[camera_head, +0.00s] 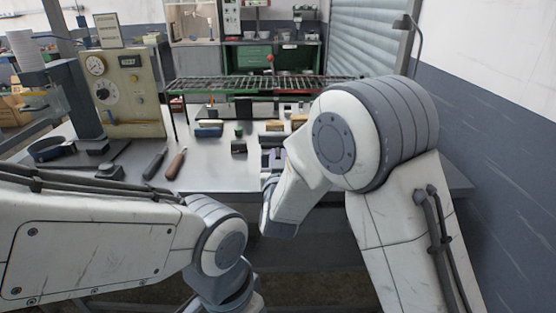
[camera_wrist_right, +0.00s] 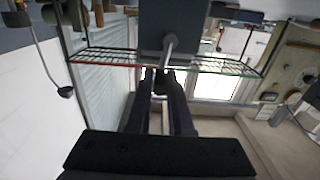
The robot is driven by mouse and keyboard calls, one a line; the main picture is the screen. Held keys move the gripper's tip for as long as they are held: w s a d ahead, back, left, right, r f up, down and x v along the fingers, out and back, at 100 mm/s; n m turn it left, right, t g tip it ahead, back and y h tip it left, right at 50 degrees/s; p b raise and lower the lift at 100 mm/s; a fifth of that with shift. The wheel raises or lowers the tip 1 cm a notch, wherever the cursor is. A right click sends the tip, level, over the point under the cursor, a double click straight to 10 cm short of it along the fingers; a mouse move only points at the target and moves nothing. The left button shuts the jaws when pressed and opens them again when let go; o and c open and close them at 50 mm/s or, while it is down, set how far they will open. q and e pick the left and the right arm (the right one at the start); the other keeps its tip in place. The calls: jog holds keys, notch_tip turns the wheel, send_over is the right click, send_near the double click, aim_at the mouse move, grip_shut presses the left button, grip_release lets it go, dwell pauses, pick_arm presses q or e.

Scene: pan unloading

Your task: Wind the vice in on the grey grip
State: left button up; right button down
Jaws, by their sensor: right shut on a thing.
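In the right wrist view, my right gripper (camera_wrist_right: 163,76) has its two dark fingers closed at the end of a bent, pale metal handle (camera_wrist_right: 169,46). The handle runs up to a grey block (camera_wrist_right: 160,17) that looks like part of the vice. In the head view, a small grey-purple piece (camera_head: 271,158) at the table's front edge may be the vice, partly hidden by my right arm. My right fingers are hidden there. The grey grip and the gap between the vice jaws cannot be made out. My left arm comes in low at the left; its fingers are out of frame.
On the table (camera_head: 215,178) lie a brown-handled tool (camera_head: 175,165) and a dark-handled tool (camera_head: 154,164). A beige machine with dials (camera_head: 130,90) stands at the left. A wire rack (camera_head: 250,84) spans the back, with several small blocks near it.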

jog(key=d+f+m+b, duration=0.1)
jog(key=m+b, duration=0.2)
jog(key=b, duration=0.1)
jog(key=m+b, duration=0.3)
jog(key=b, duration=0.1)
jog(key=d+f+m+b, duration=0.1)
jog(key=m+b, duration=0.1)
jog(key=b, duration=0.2)
jog(key=shift+d+f+m, duration=0.3)
jog(key=shift+d+m, duration=0.05)
jog(key=shift+m, duration=0.05)
jog(key=f+m+b, duration=0.1)
jog(key=m+b, duration=0.2)
jog(key=b, duration=0.1)
jog(key=f+m+b, duration=0.1)
jog(key=m+b, duration=0.2)
jog(key=b, duration=0.2)
jog(key=f+m+b, duration=0.1)
jog(key=m+b, duration=0.2)
jog(key=b, duration=0.1)
jog(key=shift+d+b, duration=0.3)
jog(key=shift+b, duration=0.1)
jog(key=shift+a+f+m+b, duration=0.15)
jog(key=shift+f+m+b, duration=0.05)
jog(key=shift+m+b, duration=1)
jog(key=c, duration=0.8)
grip_release()
jog(key=shift+c, duration=0.2)
jog(key=shift+r, duration=0.1)
